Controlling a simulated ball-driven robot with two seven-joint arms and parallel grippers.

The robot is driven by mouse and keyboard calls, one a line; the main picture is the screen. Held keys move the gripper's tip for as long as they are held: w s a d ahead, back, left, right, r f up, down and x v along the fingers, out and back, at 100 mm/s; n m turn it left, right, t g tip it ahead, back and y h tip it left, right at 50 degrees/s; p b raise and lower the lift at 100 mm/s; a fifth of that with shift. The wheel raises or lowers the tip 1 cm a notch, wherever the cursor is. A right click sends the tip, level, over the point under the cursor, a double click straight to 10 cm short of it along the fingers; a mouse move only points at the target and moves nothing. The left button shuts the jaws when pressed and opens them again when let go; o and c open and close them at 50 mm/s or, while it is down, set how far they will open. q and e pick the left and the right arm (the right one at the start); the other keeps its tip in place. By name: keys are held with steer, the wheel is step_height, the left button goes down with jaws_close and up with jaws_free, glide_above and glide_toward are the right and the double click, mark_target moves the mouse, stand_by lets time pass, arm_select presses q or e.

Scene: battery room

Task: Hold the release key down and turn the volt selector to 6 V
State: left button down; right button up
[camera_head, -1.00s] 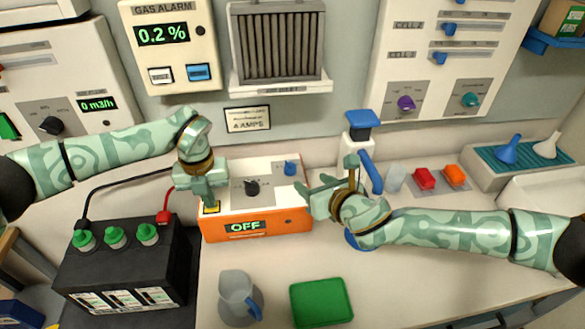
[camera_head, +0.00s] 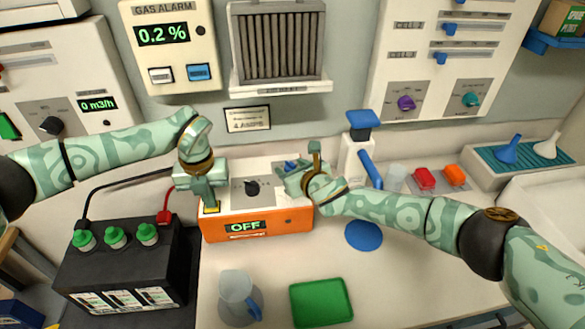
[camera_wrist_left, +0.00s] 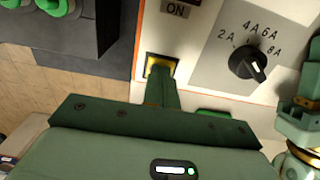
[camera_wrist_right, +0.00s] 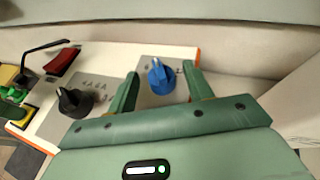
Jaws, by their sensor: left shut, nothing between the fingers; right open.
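The orange-and-white charger (camera_head: 257,226) shows OFF on its front display. The yellow release key (camera_wrist_left: 160,62) is in a recess at the charger's near left. My left gripper (camera_head: 211,203) is shut, its fingertips over the key and seemingly touching it; how far the key is pressed I cannot tell. The blue volt selector (camera_wrist_right: 162,80) is on the charger's right side; its scale is mostly hidden. My right gripper (camera_wrist_right: 160,72) is open, with one finger on each side of the blue knob and visible gaps. In the head view the right hand largely covers the knob.
The black amp selector (camera_wrist_left: 248,65) sits between my grippers, marked 2A to 8A. A black battery (camera_head: 125,265) with green caps stands left, its red clamp (camera_head: 164,216) close to my left gripper. A jug (camera_head: 236,292) and green tray (camera_head: 321,302) stand in front.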

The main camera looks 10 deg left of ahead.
steer(key=c, duration=1)
steer(key=shift+o, duration=0.2)
steer(key=shift+w+d+n+g+y, duration=0.1)
steer(key=shift+n+g+y, duration=0.4)
steer(key=shift+n+y, duration=0.2)
steer(key=shift+w+d+n+g+y, duration=0.1)
steer(key=shift+n+g+y, duration=0.45)
steer(key=shift+n, duration=0.25)
steer(key=o, duration=1)
steer(key=shift+c, duration=0.2)
